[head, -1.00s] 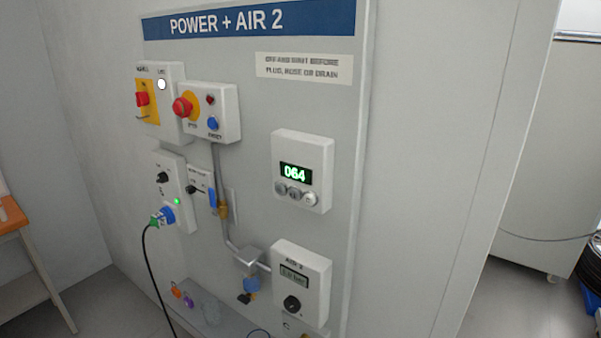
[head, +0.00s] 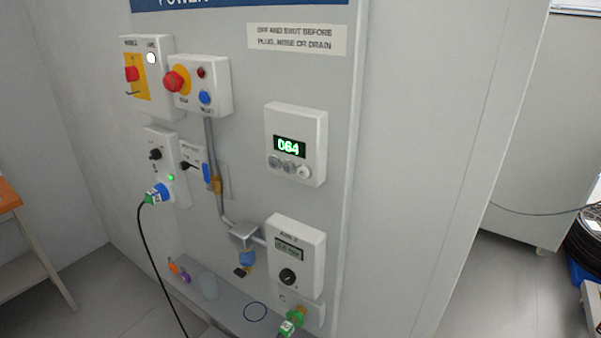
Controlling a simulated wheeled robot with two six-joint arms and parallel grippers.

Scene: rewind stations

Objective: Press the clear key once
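A white counter box (head: 296,144) is mounted on the grey panel, right of centre. Its lit green display (head: 289,147) reads 064. Below the display is a row of three round grey keys: a left key (head: 274,162), a middle key (head: 289,167) and a right key (head: 304,172). Their labels are too small to read, so I cannot tell which is the clear key. All three keys are unobstructed. Neither of my grippers shows in the head view.
A red emergency button (head: 177,79) and a blue button (head: 205,97) are at upper left. An air gauge box (head: 296,256) sits below the counter. A black cable (head: 149,245) hangs at left. A shelf (head: 226,305) juts out at the bottom. An orange-topped table (head: 9,197) stands far left.

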